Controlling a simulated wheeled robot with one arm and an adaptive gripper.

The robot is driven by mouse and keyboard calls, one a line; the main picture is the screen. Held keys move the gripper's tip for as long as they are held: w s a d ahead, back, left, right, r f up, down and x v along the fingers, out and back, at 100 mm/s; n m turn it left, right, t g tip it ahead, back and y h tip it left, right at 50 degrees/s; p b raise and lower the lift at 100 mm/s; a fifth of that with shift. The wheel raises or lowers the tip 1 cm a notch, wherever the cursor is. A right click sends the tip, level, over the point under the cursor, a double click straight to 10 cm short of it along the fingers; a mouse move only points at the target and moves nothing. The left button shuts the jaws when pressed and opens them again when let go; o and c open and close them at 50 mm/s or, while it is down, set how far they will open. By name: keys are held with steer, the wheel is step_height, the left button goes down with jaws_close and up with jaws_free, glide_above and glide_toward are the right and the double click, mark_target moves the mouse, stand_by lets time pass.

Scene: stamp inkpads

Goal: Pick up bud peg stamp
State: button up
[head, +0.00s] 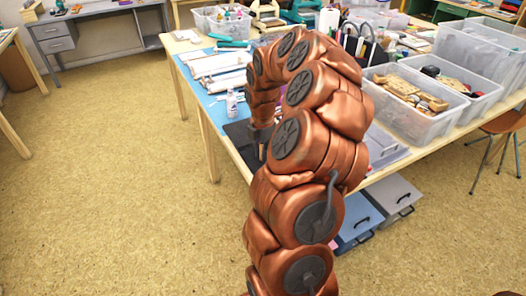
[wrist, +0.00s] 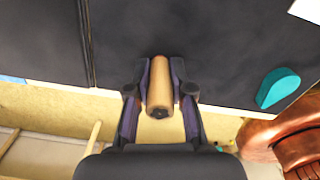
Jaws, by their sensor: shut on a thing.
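A wooden peg stamp (wrist: 160,88), a pale tan cylinder with a dark near end, shows in the middle of the wrist view. My gripper (wrist: 160,70) is shut on it, one dark finger on each side. Behind it in that view is a dark mat (wrist: 200,30) near the table edge; I cannot tell whether the peg touches it. In the head view my copper arm covers most of the gripper area, and the peg cannot be made out clearly. The dark mat (head: 237,131) shows there beside the arm's end.
A teal rounded object (wrist: 278,88) lies on the mat at the right of the wrist view. In the head view, a white bottle (head: 231,103) and white trays (head: 215,65) stand on the blue table cover. Clear bins (head: 425,122) fill the table's right side. Floor at left is open.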

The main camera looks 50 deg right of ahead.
mark_target(262, 143)
steer(key=shift+r, duration=0.15)
steer(key=shift+r, duration=1.7)
steer(key=s+a, duration=0.2)
steer(key=s, duration=0.2)
steer(key=s+a+r+b, duration=0.1)
steer(key=s+a, duration=0.2)
steer(key=s, duration=0.2)
steer(key=s+a+b, duration=0.1)
steer(key=s+a, duration=0.2)
steer(key=s, duration=0.1)
steer(key=shift+s+a+r, duration=0.15)
steer(key=shift+s, duration=0.15)
